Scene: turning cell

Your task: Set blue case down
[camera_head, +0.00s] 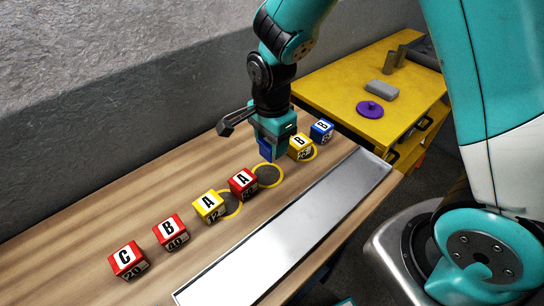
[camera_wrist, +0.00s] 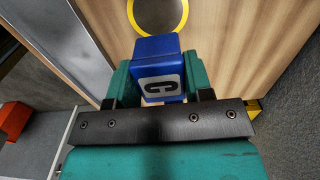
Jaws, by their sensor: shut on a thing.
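My gripper (camera_head: 270,137) is shut on the blue case (camera_head: 265,149), which hangs down over the wooden bench. The case also shows between the green fingers in the wrist view (camera_wrist: 157,49), with a white label marked C. In the head view, an empty dark spot with a yellow ring (camera_head: 267,177) lies just in front of and below the case. The wrist view shows a yellow ring (camera_wrist: 158,29) just beyond the case. Much of the case is hidden by the fingers, and the exact gap to the bench cannot be told.
A red A case (camera_head: 243,184) stands just left of the ringed spot. A yellow A case (camera_head: 208,206) and yellow B case (camera_head: 301,147) stand by other rings. Red C (camera_head: 128,260), red B (camera_head: 171,232) and blue B (camera_head: 321,131) cases share the bench. A metal strip (camera_head: 290,235) runs along its front.

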